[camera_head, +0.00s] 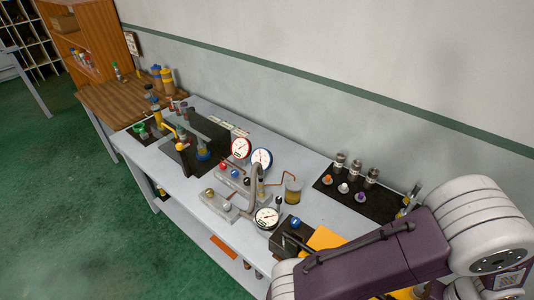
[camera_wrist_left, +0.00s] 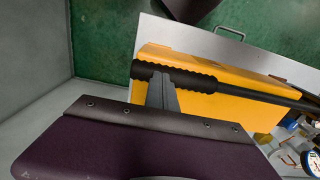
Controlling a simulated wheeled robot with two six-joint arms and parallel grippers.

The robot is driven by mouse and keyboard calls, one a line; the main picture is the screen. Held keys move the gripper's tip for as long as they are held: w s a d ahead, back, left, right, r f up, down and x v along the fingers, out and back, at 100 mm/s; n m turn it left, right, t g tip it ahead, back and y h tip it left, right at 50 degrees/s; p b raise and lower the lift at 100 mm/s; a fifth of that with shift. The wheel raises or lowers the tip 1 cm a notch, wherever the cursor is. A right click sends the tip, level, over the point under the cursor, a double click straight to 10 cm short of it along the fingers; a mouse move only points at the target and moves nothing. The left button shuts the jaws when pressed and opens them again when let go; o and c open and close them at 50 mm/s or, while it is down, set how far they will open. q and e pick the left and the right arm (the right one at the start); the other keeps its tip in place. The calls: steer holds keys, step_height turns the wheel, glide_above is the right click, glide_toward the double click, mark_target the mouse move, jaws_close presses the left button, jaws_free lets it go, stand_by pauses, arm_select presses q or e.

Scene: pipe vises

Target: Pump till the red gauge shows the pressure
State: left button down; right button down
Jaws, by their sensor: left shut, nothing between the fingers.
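The red-rimmed gauge (camera_head: 241,147) stands upright on the bench, left of a blue-rimmed gauge (camera_head: 262,159); its reading is too small to tell. A third gauge with a dark rim (camera_head: 266,217) sits nearer the front. In the left wrist view a black bar with a ribbed grip (camera_wrist_left: 200,80) lies across a yellow body (camera_wrist_left: 230,105). My left gripper (camera_wrist_left: 161,88) is shut and empty, its fingertips at the ribbed grip; I cannot tell whether they touch it. The yellow body shows partly in the head view (camera_head: 322,238), largely hidden by my purple arm.
A wooden table (camera_head: 115,100) stands at the far left. My arm covers the bench's near right end.

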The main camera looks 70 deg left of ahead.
arm_select(q)
steer(key=r+p, duration=0.1)
steer(key=r, duration=0.1)
steer(key=r+p, duration=0.3)
steer(key=r, duration=0.1)
steer(key=shift+s+a+r, duration=0.1)
steer(key=shift+s+a, duration=0.05)
steer(key=shift+a, duration=0.1)
steer(key=shift+s+r+p, duration=0.1)
steer(key=shift+r+p, duration=0.1)
steer(key=shift+p, duration=0.15)
steer(key=shift+f, duration=0.15)
step_height(320, 180, up, 7)
steer(key=a+p, duration=0.1)
steer(key=p, duration=0.5)
steer(key=shift+s+a, duration=0.4)
steer(key=shift+s, duration=0.05)
steer(key=shift+w, duration=0.1)
steer(key=shift+f, duration=0.2)
